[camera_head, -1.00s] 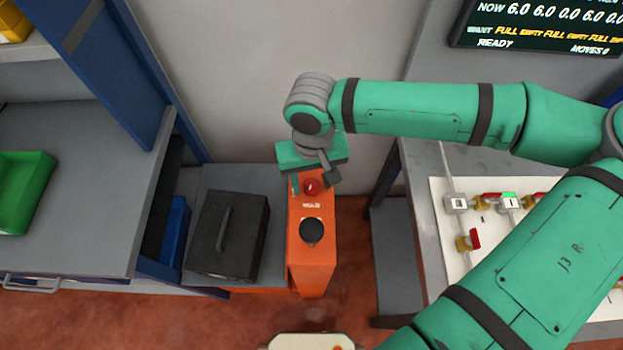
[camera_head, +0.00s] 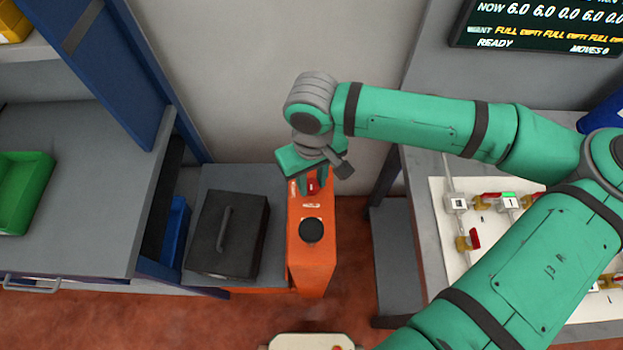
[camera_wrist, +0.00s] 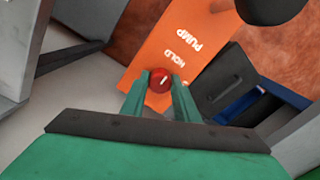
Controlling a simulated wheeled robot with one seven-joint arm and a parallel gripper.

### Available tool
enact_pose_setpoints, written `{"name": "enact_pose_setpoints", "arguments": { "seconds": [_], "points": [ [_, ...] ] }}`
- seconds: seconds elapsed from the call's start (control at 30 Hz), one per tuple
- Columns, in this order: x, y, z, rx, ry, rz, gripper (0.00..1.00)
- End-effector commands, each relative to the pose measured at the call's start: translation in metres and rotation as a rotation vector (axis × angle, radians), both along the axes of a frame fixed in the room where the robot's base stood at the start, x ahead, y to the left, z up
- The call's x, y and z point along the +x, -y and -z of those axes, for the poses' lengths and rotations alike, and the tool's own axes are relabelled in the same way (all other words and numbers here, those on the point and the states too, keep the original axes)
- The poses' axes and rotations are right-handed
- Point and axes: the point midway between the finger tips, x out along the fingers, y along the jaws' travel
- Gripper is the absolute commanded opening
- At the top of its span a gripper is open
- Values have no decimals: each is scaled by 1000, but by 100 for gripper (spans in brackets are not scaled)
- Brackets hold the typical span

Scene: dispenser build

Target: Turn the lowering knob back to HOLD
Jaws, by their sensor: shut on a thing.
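The red lowering knob (camera_wrist: 160,79) sits on top of the orange pedestal (camera_head: 312,262), at its far end. It also shows in the head view (camera_head: 312,187). My gripper (camera_wrist: 159,87) has its two green fingers on either side of the knob, shut on it. In the wrist view a white mark on the knob slants up to the right. The printed words HOLD and PUMP are readable on the orange face beside it. In the head view my gripper (camera_head: 313,187) reaches down onto the knob and the fingers partly cover it.
A round black knob or button (camera_head: 311,230) is nearer on the pedestal. A dark lidded box (camera_head: 228,235) stands left of it. A white panel with valves (camera_head: 458,222) is at right, below a display (camera_head: 540,28) reading READY. A green bin (camera_head: 22,190) is far left.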

Motion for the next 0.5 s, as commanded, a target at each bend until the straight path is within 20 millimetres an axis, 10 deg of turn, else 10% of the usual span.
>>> {"name": "enact_pose_setpoints", "arguments": {
  "seconds": [0.13, 0.17, 0.23, 0.5],
  "points": [
    [0, -1, 0, 1, 0, -2, 5],
    [0, -1, 0, 1, 0, -2, 30],
    [0, -1, 0, 1, 0, -1, 46],
    [0, 0, 0, 0, 1, 0, 46]
  ]
}}
